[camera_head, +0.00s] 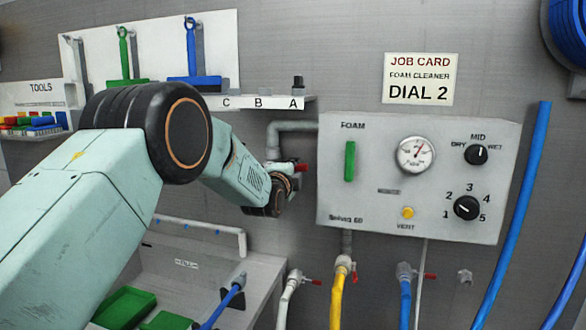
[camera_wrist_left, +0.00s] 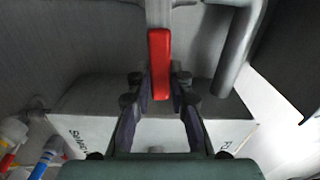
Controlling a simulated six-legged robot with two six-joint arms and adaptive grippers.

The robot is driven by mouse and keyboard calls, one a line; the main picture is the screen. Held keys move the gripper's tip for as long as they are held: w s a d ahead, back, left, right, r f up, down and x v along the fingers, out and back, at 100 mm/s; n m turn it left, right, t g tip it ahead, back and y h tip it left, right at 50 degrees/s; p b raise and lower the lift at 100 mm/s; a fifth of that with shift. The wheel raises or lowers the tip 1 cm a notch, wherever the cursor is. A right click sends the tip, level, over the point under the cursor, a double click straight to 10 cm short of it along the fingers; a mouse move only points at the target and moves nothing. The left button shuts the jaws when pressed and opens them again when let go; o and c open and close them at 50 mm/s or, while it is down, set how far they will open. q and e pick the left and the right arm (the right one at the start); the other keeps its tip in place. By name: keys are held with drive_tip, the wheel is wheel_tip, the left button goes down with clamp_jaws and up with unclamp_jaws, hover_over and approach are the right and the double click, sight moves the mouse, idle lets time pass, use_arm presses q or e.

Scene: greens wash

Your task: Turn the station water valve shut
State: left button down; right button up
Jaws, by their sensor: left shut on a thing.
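The station water valve's red handle (camera_head: 301,168) shows in the head view just left of the grey control panel, below a bent grey pipe (camera_head: 290,126). My left wrist covers most of the valve there. In the left wrist view the red handle (camera_wrist_left: 160,62) points down the picture, between the two dark fingers of my left gripper (camera_wrist_left: 159,82). The fingers are closed in on its lower end. In the head view my left gripper (camera_head: 288,178) is at the valve, its fingers largely hidden. My right gripper is not in view.
The control panel (camera_head: 340,215) with gauge and knobs stands close right of my gripper. Below are white, yellow and blue hoses with red-handled taps (camera_head: 344,264). A shelf (camera_head: 255,102) labelled A, B, C is above. A sink counter (camera_head: 215,262) with green trays lies lower left.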

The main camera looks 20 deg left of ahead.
use_arm(q)
drive_tip(key=shift+f+m, duration=0.25)
drive_tip(key=shift+m, duration=0.15)
drive_tip(key=shift+f, duration=0.1)
drive_tip(key=c, duration=1.2)
unclamp_jaws()
drive_tip(key=shift+d, duration=0.1)
drive_tip(key=s, duration=1.2)
drive_tip(key=shift+d, duration=0.3)
